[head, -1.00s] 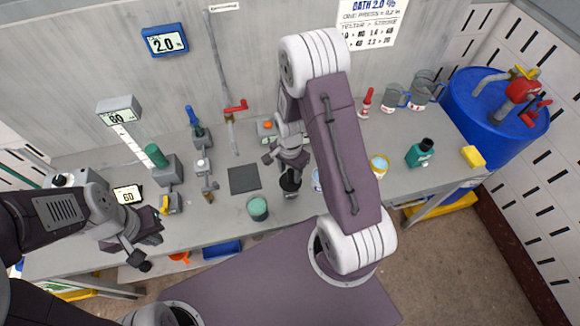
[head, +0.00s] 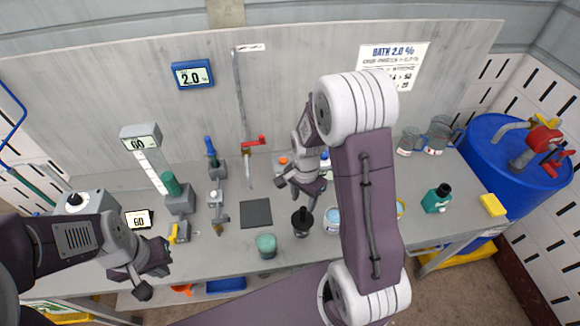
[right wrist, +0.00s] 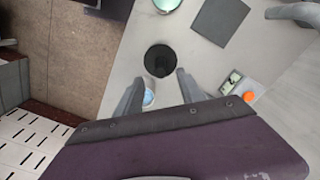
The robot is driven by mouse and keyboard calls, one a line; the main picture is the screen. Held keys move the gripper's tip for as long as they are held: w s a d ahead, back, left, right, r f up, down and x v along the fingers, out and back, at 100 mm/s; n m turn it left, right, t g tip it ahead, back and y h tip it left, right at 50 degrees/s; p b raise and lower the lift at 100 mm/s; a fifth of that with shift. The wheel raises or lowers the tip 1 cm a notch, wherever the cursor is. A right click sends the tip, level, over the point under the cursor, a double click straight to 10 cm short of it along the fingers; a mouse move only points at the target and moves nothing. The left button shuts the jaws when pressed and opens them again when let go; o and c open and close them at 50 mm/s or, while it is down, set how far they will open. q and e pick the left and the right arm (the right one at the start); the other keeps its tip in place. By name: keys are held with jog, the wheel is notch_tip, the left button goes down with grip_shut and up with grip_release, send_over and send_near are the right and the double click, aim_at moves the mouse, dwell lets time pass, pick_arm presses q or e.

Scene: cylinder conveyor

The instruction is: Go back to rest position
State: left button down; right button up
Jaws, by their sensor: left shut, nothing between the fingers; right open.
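My right gripper (head: 302,200) is open and empty, just above and behind a black cup (head: 302,223) on the grey bench (head: 340,262). In the right wrist view the black cup (right wrist: 160,61) stands upright beyond the two spread fingers (right wrist: 160,88), apart from them. My left gripper (head: 152,278) is shut and empty in front of the bench's left part, near a yellow-handled tool (head: 176,232). My right forearm hides part of the bench to the right of the cup.
A green-topped cup (head: 266,245) and a dark square pad (head: 256,213) are left of the black cup. A blue-filled cup (head: 332,221) is close on its right. A teal bottle (head: 437,199), yellow block (head: 493,205) and blue drum (head: 510,150) are further right.

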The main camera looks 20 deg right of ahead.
jog(key=s+a+f+n+t+b, duration=0.1)
jog(key=s+a+f+n+b, duration=0.2)
jog(key=s+n+b, duration=0.5)
jog(key=a+n+b, duration=0.1)
jog(key=n, duration=0.3)
jog(key=shift+a+f+n+b, duration=0.2)
jog(key=shift+a+n+b, duration=0.1)
jog(key=shift+s, duration=0.15)
dwell(1.0)
